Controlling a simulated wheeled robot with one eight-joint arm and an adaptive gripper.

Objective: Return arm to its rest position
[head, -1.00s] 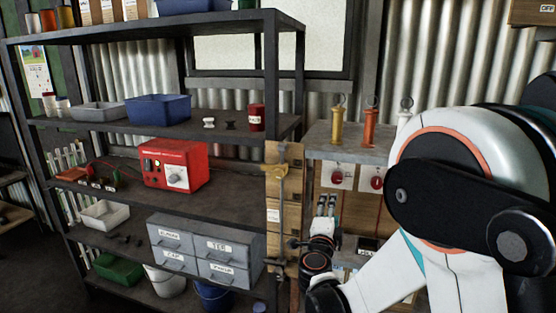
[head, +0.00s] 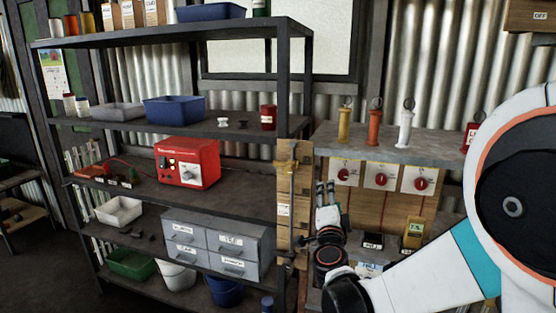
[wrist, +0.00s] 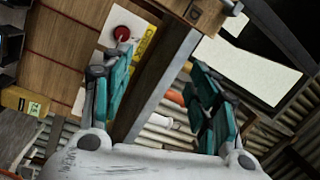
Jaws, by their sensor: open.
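My gripper (head: 326,193) is raised in front of the right end of the shelf unit, beside the wooden post. Its fingers point up. In the wrist view my gripper (wrist: 162,95) shows its two teal-padded fingers spread apart with nothing between them. Behind the fingers are a slanted post (wrist: 160,85) and corrugated wall. My white arm reaches in from the right of the head view and hides part of the bench there.
A dark shelf unit (head: 150,203) holds a red box (head: 187,163), blue bin (head: 174,111) and grey drawers (head: 215,245). A grey bench shelf (head: 385,145) carries yellow, orange and white handled cylinders above red-knobbed panels (head: 381,177). The floor at left is open.

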